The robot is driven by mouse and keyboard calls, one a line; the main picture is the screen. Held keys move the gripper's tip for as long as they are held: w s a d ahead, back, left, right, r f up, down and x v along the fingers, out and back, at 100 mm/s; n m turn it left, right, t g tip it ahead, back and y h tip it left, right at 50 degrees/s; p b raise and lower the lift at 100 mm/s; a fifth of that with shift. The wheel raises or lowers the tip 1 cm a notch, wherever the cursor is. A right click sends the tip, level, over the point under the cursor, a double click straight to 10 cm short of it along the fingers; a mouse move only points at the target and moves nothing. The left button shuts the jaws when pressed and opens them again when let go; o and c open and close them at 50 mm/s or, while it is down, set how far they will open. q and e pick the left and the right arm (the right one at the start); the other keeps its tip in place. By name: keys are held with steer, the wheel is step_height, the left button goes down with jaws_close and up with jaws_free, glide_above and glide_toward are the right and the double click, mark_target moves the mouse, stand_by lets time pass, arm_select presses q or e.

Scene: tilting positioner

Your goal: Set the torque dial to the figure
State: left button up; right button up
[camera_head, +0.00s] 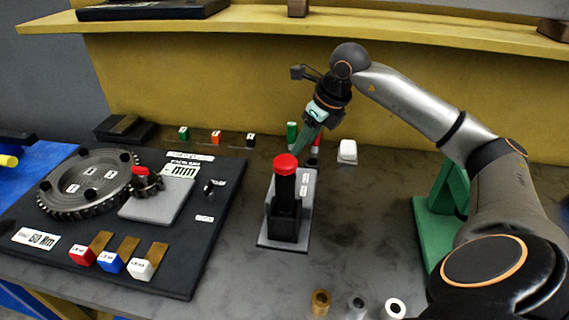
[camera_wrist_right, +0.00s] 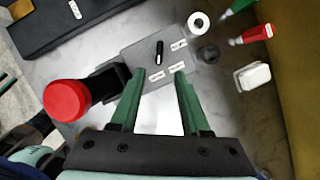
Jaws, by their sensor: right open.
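A grey base plate (camera_head: 263,241) carries a black upright post (camera_head: 284,195) with a red top (camera_head: 286,164). In the right wrist view the plate (camera_wrist_right: 128,52) shows a small black pointer knob (camera_wrist_right: 159,52) with several white labels around it, too small to read. It looks like the dial. In the head view the post hides that knob. A white card (camera_head: 41,238) on the black board reads 60 Nm. My right gripper (camera_head: 304,143) hangs behind the post. Its green fingers (camera_wrist_right: 160,85) are open and empty, pointing toward the knob. My left gripper is not in view.
The black board (camera_head: 215,240) at left holds a large gear (camera_head: 90,184), a small black lever (camera_head: 208,187) and several coloured tags. A white block (camera_head: 347,150) and a red labelled thing (camera_wrist_right: 255,35) stand near my right gripper. Loose rings (camera_head: 393,308) lie at front.

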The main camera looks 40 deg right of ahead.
steer(key=p+x, duration=0.1)
steer(key=x, duration=1)
steer(key=shift+f, duration=0.1)
jaws_close()
